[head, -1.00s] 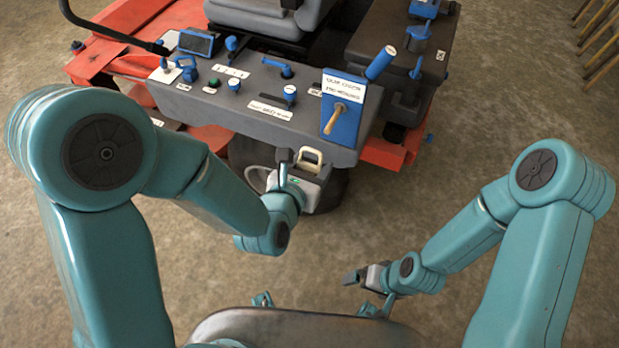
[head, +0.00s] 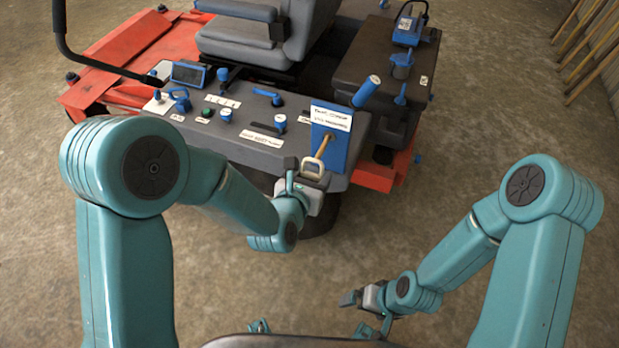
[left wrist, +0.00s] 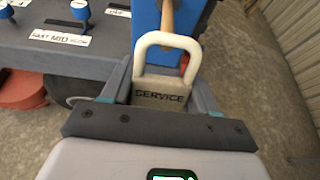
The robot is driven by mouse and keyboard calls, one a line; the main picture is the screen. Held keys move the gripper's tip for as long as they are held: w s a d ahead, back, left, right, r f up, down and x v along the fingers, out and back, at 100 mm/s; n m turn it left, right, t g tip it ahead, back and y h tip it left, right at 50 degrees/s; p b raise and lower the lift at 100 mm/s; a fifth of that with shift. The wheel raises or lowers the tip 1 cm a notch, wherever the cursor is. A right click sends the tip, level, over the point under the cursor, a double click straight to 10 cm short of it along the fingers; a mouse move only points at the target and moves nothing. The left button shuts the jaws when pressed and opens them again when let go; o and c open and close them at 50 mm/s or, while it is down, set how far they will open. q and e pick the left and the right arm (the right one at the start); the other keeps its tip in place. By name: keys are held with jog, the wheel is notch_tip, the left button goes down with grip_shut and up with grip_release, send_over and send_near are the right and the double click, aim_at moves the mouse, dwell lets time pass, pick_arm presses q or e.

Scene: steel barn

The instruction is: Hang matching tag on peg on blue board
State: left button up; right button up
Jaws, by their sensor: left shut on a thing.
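A grey tag with a pale loop (left wrist: 160,93), marked SERVICE, is held between the fingers of my left gripper (left wrist: 160,85). In the head view the tag (head: 313,167) is at the console's front edge, by the blue board (head: 337,139). The board has a white label and a wooden peg (head: 323,146) sticking out towards me. The loop overlaps the peg's lower end in both views; I cannot tell whether the peg is through it. My right gripper (head: 352,298) is low, away from the board; its jaw opening is unclear.
The grey console (head: 240,129) carries several blue knobs and levers left of the board. A blue-handled lever (head: 367,91) rises just right of the board. The seat (head: 250,38) is behind. Red machine parts (head: 385,175) flank the console. Concrete floor in front is open.

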pick_arm(q)
jog(key=w, duration=0.2)
jog(key=w+d+p, duration=0.1)
jog(key=w, duration=0.2)
jog(key=shift+w+d+f, duration=0.4)
jog(key=shift+w+d+b, duration=0.1)
jog(key=shift+w+b, duration=0.05)
jog(key=shift+b, duration=0.8)
jog(key=o, duration=1.1)
